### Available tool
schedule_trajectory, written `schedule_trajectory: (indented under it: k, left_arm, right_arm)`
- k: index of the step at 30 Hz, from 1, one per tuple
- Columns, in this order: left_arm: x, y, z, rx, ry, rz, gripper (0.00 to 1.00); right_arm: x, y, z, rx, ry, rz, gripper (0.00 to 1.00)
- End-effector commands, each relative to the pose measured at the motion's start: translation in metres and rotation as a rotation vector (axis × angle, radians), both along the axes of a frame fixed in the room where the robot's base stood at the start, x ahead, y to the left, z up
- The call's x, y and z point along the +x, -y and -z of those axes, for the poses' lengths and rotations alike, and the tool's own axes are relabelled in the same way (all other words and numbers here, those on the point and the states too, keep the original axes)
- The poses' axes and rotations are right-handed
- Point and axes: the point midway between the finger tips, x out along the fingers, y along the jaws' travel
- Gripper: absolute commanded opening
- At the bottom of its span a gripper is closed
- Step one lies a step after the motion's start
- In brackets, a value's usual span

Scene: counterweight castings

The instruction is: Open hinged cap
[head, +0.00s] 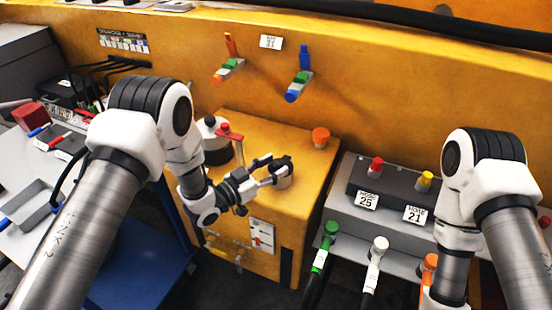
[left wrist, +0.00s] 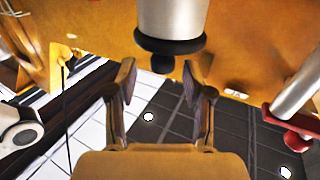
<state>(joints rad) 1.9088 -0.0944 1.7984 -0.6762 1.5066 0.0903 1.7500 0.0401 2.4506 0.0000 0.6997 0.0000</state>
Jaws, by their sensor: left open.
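A short grey cylinder with a black cap (head: 284,164) stands on top of the yellow housing (head: 305,190) in the head view. In the left wrist view the black cap (left wrist: 170,48) sits at the end of the pale metal cylinder (left wrist: 172,15), just beyond and between the fingertips. My left gripper (head: 270,171) is open, its two fingers pointing at the cap from the left. No clear grip on the cap shows, and I cannot tell whether a finger touches it. The cap looks closed; its hinge cannot be made out. My right gripper is outside the head view.
A red-handled valve (head: 229,136) stands behind my left wrist, and an orange knob (head: 320,137) is at the housing's back right. Blue (head: 298,83) and green (head: 230,66) fittings stick out of the yellow wall. A grey connector box (head: 400,190) with cables is at right.

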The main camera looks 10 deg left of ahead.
Motion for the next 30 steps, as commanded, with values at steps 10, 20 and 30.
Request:
schedule_trajectory:
  k: [10, 20, 30]
  left_arm:
    - [0.008, 0.008, 0.001, -0.001, -0.002, -0.001, 0.51]
    - [0.008, 0.008, 0.001, 0.000, -0.003, -0.001, 0.00]
    - [0.011, 0.009, -0.007, 0.026, -0.075, -0.001, 0.00]
  right_arm:
    - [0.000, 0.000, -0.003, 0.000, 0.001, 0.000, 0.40]
    - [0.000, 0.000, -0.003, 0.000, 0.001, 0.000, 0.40]
    - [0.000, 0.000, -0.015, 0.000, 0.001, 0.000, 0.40]
